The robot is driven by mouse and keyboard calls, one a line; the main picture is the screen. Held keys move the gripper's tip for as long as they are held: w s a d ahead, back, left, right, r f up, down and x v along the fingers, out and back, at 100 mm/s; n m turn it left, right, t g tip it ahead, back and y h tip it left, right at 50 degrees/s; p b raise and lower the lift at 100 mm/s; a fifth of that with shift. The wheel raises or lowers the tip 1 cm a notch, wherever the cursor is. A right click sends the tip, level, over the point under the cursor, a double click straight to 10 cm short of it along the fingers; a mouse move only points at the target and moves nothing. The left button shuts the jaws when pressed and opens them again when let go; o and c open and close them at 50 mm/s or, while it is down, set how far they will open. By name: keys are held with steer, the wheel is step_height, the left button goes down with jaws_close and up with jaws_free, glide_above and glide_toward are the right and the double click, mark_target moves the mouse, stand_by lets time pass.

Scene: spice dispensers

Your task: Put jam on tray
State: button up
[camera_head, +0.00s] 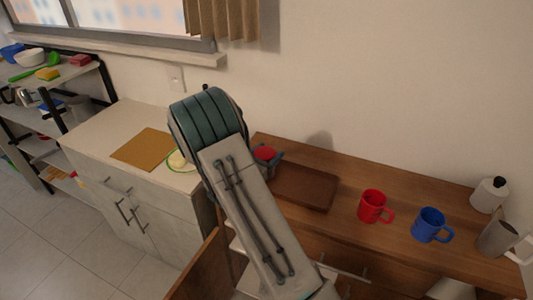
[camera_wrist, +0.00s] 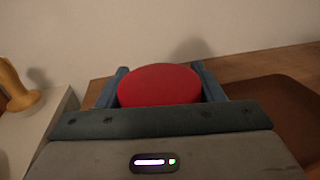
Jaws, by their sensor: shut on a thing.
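The jam (camera_head: 265,154) shows as a red round lid just right of my arm in the head view, at the left end of the brown wooden counter. In the wrist view the red lid (camera_wrist: 160,85) sits between the two blue-grey fingers of my gripper (camera_wrist: 160,82), which is shut on it. The jar's body is hidden below the lid. The brown tray (camera_head: 303,187) lies on the wooden counter just right of the jam; its edge also shows at the right of the wrist view (camera_wrist: 285,100). I cannot tell whether the jam touches the counter.
A red mug (camera_head: 371,206) and a blue mug (camera_head: 430,224) stand right of the tray. A white bottle (camera_head: 489,195) and a grey jug (camera_head: 497,239) stand at the far right. A white counter (camera_head: 115,125) with a tan board (camera_head: 145,148) is at left. My arm hides part of both counters.

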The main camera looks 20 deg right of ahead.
steer(key=o, duration=1.2)
steer(key=shift+c, duration=0.2)
steer(key=shift+r, duration=0.1)
